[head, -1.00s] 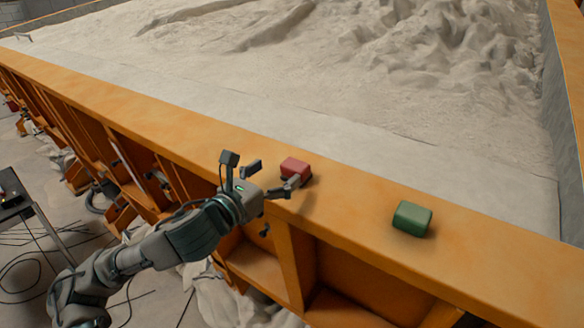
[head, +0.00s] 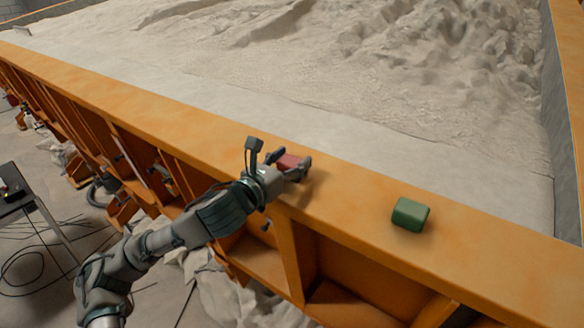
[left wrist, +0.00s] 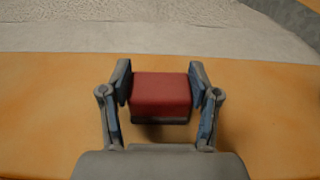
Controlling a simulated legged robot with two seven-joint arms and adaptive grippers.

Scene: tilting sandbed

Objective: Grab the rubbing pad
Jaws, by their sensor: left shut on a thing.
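A red block-shaped pad (head: 289,161) is on the orange rim of the sandbed, partly hidden by my left gripper (head: 288,165) in the head view. In the left wrist view the red pad (left wrist: 161,93) sits between the two fingers of my left gripper (left wrist: 160,90), with a finger against each side. The gripper is shut on it. A green block-shaped pad (head: 411,214) lies on the same rim to the right, apart from the gripper. My right gripper is not in view.
The orange rim (head: 350,200) runs diagonally across the head view, with pale sand (head: 330,70) behind it. Open orange frame bays lie below the rim. A dark table (head: 30,205) stands at the far left. The rim between the two pads is clear.

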